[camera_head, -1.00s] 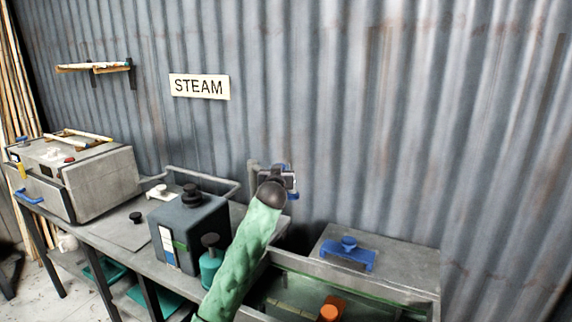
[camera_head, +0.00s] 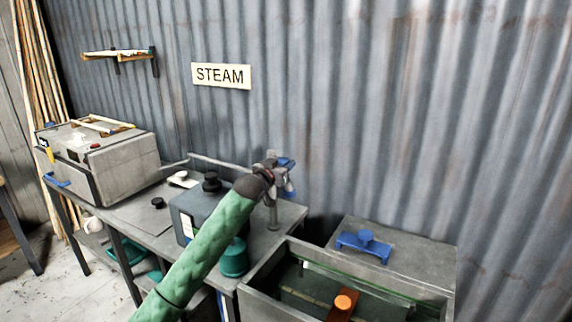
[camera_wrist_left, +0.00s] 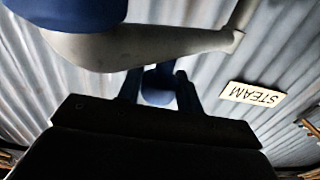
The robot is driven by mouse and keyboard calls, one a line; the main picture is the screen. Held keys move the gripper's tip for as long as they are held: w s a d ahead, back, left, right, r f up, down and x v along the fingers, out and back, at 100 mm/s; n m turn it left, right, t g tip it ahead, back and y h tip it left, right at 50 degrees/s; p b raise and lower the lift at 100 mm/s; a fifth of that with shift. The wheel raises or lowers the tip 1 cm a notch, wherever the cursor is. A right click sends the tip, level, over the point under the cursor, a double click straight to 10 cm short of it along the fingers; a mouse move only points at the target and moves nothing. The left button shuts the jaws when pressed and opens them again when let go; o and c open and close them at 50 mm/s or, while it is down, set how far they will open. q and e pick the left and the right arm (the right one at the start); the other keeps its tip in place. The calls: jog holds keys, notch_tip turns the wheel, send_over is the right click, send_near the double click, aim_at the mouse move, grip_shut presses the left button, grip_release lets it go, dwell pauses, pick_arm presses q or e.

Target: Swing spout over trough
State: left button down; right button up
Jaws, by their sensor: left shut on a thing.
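My left gripper (camera_head: 281,180) is at the end of my green-sleeved arm, above the bench end beside the trough (camera_head: 262,290). It is shut on a blue knob or handle of the spout, which shows between the fingers in the left wrist view (camera_wrist_left: 158,85). A grey upright post (camera_head: 273,214), seemingly the spout's, stands below the gripper. A pale grey pipe (camera_wrist_left: 150,45) crosses above the fingers in the wrist view. My gripper hides much of the spout, so I cannot tell exactly where its outlet points. The trough holds dark green liquid. My right gripper is not in view.
A grey steam box (camera_head: 125,168) is at the left. In the trough is an orange knob (camera_head: 345,302); a blue handle (camera_head: 364,246) sits on the grey box behind.

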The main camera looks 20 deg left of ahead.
pick_arm(q)
jog(key=shift+a, duration=0.1)
dwell(0.3)
jog(key=c, duration=1)
grip_release()
jog(key=shift+o, duration=0.2)
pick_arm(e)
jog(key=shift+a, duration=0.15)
pick_arm(q)
jog(key=shift+s, duration=0.1)
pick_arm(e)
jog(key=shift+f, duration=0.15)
pick_arm(q)
jog(key=shift+s+a+f+b, duration=0.1)
jog(key=shift+s+f+b, duration=0.05)
jog(key=shift+s+b, duration=0.15)
jog(key=b+v, duration=0.3)
jog(key=v, duration=0.4)
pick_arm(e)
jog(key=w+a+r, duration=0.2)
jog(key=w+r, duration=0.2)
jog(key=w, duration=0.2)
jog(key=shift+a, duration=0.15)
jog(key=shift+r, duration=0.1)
